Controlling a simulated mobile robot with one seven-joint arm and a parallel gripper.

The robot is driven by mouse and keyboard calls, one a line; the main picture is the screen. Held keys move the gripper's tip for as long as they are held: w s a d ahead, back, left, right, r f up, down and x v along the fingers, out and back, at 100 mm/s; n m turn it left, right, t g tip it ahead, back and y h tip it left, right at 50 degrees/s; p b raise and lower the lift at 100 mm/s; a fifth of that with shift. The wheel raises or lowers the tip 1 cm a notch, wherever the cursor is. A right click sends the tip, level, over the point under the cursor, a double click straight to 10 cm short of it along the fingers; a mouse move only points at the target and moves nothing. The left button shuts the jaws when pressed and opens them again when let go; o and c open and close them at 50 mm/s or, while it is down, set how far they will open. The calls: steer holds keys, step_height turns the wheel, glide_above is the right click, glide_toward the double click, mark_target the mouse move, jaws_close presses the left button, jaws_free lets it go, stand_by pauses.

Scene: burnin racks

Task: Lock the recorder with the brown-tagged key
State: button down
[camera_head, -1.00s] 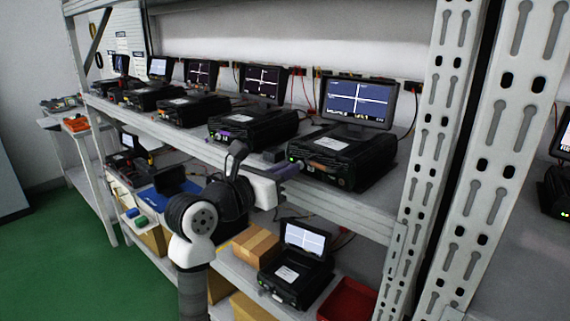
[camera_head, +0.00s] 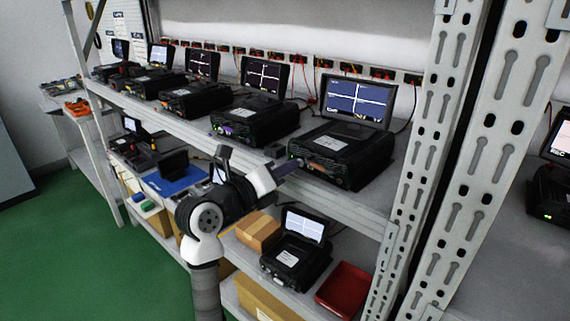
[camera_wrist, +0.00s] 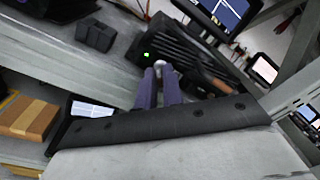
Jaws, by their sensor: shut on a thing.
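The black recorder (camera_head: 340,152) with a raised screen (camera_head: 356,101) stands at the right end of the upper shelf. My gripper (camera_head: 295,166) is at the left part of its front face. In the wrist view my gripper (camera_wrist: 160,80) has its two purple-grey fingers close together, shut on a small pale piece (camera_wrist: 160,65), which looks like the key. The piece is at the recorder's front, beside a green light (camera_wrist: 146,55). A brown strip (camera_wrist: 213,79) shows on the front, right of the fingers; I cannot tell whether it is the key's tag. The lock is hidden.
Another recorder (camera_head: 254,118) stands to the left, with several more beyond. A small dark block (camera_head: 274,150) sits between them. Below are a cardboard box (camera_head: 257,231), a smaller recorder (camera_head: 296,258) and a red tray (camera_head: 343,289). A shelf upright (camera_head: 420,170) is at right.

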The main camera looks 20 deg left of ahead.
stand_by(0.5)
steer(key=c, duration=1.9)
jaws_free()
steer(key=shift+a, duration=0.1)
steer(key=b+v, duration=0.4)
steer(key=v, duration=1)
